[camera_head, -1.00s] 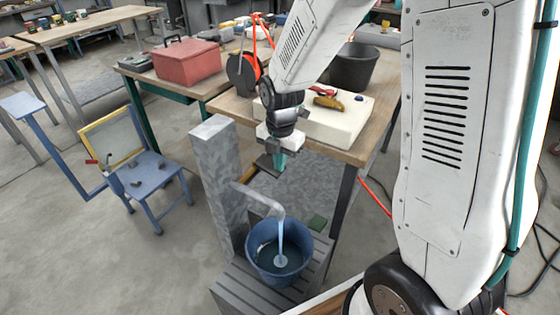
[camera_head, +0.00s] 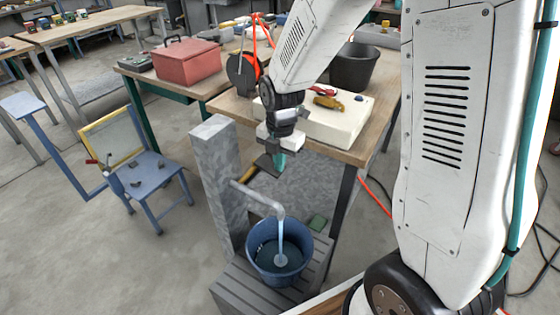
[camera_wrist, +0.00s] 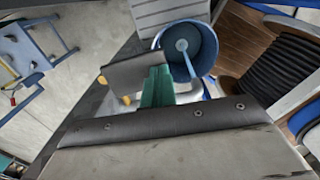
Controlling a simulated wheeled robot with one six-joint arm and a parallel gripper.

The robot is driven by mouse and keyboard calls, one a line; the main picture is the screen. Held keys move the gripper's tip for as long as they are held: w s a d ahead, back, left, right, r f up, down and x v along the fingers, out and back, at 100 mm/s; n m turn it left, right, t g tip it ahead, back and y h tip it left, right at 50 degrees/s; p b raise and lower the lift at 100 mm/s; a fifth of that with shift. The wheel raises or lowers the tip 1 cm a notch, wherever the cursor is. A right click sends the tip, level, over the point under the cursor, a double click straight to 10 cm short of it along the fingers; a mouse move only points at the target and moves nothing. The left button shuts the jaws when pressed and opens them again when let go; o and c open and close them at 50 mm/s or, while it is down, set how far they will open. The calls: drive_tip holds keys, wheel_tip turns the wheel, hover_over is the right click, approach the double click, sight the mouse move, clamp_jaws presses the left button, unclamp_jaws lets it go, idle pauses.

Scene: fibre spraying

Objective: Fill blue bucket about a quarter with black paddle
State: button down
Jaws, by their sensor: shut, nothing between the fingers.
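The blue bucket (camera_head: 252,262) stands on a grey slatted platform under a grey tap spout (camera_head: 262,200). A stream of water (camera_head: 281,235) falls from the spout into shallow-looking water in the bucket. The bucket (camera_wrist: 213,55) and stream also show in the wrist view. My gripper (camera_head: 278,163) is shut and empty, its teal fingers pointing down beside the column. The black paddle (camera_head: 266,165) is right at the fingertips; in the wrist view the paddle (camera_wrist: 128,72) overlaps the teal fingers (camera_wrist: 158,88). I cannot tell whether they touch. Yellow parts show beside the paddle.
A grey speckled column (camera_head: 212,165) carries the spout. A wooden workbench (camera_head: 360,145) behind holds a white block, a dark bucket (camera_head: 353,68) and tools. A blue chair (camera_head: 150,178) stands to the left. A red hose lies on the right floor. Open floor lies at lower left.

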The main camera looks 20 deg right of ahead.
drive_tip(key=shift+s+f, duration=0.15)
drive_tip(key=shift+r, duration=0.55)
wheel_tip(320, 180, up, 13)
drive_tip(key=s+d, duration=0.1)
drive_tip(key=s, duration=0.1)
drive_tip(key=shift+d, duration=0.3)
drive_tip(key=s+r+m, duration=0.3)
drive_tip(key=s+m, duration=0.8)
drive_tip(key=m, duration=0.1)
drive_tip(key=s+r+m+t, duration=0.1)
drive_tip(key=s+r+m, duration=0.1)
drive_tip(key=s+m, duration=0.9)
drive_tip(key=shift+d+r+m, duration=0.4)
drive_tip(key=shift+d+m, duration=0.05)
drive_tip(key=shift+m, duration=0.55)
drive_tip(key=shift+s, duration=0.1)
